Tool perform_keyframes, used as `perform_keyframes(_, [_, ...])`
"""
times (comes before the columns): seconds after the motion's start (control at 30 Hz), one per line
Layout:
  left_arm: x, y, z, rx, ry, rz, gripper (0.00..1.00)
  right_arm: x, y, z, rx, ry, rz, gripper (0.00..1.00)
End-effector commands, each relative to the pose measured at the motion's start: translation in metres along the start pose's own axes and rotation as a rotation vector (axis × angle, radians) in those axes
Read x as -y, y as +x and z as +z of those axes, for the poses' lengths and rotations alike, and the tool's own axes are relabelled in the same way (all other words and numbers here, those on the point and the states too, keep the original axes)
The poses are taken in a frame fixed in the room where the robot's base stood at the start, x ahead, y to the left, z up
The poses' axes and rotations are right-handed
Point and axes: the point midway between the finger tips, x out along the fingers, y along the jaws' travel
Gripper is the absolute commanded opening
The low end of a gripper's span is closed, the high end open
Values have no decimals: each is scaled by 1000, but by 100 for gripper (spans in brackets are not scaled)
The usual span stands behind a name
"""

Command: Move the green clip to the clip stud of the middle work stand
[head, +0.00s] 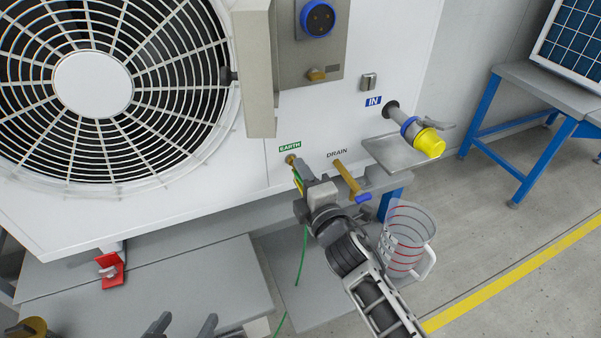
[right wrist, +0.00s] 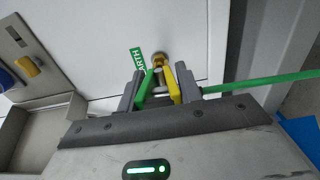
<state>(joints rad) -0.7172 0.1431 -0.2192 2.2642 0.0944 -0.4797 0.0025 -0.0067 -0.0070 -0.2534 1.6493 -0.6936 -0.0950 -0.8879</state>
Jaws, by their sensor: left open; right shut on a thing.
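The green clip, with one green and one yellow handle, shows in the right wrist view (right wrist: 147,88) between my right gripper's fingers (right wrist: 158,92). Its jaw end is at the brass stud (right wrist: 159,58) beside the green EARTH label; I cannot tell whether it grips the stud. In the head view my right gripper (head: 300,178) is shut on the clip at the EARTH stud (head: 291,159) and hides most of it. A green cable (head: 303,255) hangs down from there. My left gripper (head: 181,328) is open and empty at the bottom edge. I cannot make out a middle work stand's clip stud.
The white unit with a fan (head: 93,85) fills the left. Right of EARTH are the DRAIN tap (head: 347,178), a measuring jug (head: 407,240) and a yellow-ended IN valve (head: 429,142). A red part (head: 111,270) is at lower left. A blue-legged table (head: 520,150) stands right, beyond open floor.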

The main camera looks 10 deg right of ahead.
Motion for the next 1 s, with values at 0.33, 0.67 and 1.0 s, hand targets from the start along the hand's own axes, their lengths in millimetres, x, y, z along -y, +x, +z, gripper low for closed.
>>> perform_keyframes(0.33, [-1, -2, -4, 0, 0, 0, 66, -1, -14, 0, -1, 1, 1, 0])
perform_keyframes(0.67, [-1, -4, -7, -1, 0, 0, 66, -1, -28, 0, 0, 0, 1, 0])
perform_keyframes(1.0, [-2, -5, -9, -1, 0, 0, 66, -1, -41, 0, 0, 0, 1, 0])
